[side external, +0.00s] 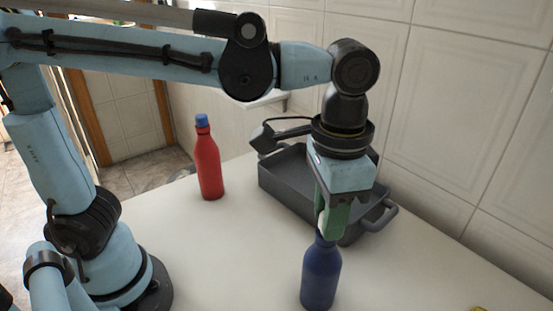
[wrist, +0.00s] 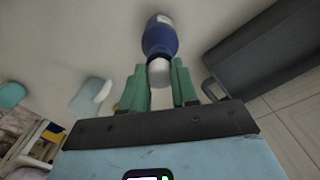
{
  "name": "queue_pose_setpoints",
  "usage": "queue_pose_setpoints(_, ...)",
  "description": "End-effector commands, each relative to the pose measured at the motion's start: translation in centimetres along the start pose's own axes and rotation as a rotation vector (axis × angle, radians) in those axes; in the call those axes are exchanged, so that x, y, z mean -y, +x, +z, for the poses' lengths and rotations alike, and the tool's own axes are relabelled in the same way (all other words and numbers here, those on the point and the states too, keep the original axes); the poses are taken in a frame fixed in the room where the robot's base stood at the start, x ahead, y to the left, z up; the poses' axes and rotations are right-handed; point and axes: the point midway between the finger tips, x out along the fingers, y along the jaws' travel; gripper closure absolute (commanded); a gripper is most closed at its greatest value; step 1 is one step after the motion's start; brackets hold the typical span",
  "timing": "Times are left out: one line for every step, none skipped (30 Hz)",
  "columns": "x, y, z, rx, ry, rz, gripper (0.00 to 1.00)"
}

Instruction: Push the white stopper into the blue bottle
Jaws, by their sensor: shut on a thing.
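The blue bottle (side external: 320,275) stands upright on the white table at the lower middle of the side view. It also shows in the wrist view (wrist: 160,42), beyond the fingertips. My gripper (side external: 328,225) points down directly over the bottle's neck, with its green fingers close to the mouth. In the wrist view, the white stopper (wrist: 158,73) sits between the green fingers (wrist: 162,85), in line with the bottle, and they are shut on it. The fingers mostly hide the stopper in the side view. I cannot tell whether it is inside the mouth or just above it.
A grey roasting pan (side external: 283,185) with handles lies close behind my gripper; it also shows in the wrist view (wrist: 265,50). A red bottle (side external: 209,168) with a blue cap stands farther left. A tiled wall rises behind the pan. The table between the bottles is clear.

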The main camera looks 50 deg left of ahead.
Motion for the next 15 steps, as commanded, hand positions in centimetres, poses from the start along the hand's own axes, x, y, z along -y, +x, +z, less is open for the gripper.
queue_pose_setpoints(0.00,0.09,-0.01,0.000,0.000,0.000,1.00)
queue_pose_setpoints(0.00,0.13,-0.01,0.000,0.000,0.000,1.00)
queue_pose_setpoints(0.00,0.16,-0.01,0.000,0.000,0.000,1.00)
queue_pose_setpoints(0.00,0.17,-0.01,0.000,0.000,0.000,1.00)
queue_pose_setpoints(0.00,0.17,-0.01,0.000,0.000,0.000,1.00)
queue_pose_setpoints(0.00,0.17,-0.01,0.000,0.000,0.000,1.00)
queue_pose_setpoints(0.00,0.17,-0.01,0.000,0.000,0.000,1.00)
queue_pose_setpoints(0.00,0.17,-0.01,0.000,0.000,0.000,1.00)
queue_pose_setpoints(0.00,0.17,-0.01,0.000,0.000,0.000,0.70)
queue_pose_setpoints(0.00,0.17,-0.01,0.000,0.000,0.000,0.65)
queue_pose_setpoints(0.00,0.17,-0.01,0.000,0.000,0.000,0.61)
queue_pose_setpoints(0.00,0.17,-0.01,0.000,0.000,0.000,0.55)
queue_pose_setpoints(0.00,0.17,-0.01,0.000,0.000,0.000,0.50)
queue_pose_setpoints(0.00,0.17,0.00,0.000,0.000,0.000,0.45)
queue_pose_setpoints(0.00,0.17,0.00,0.000,0.000,0.000,0.42)
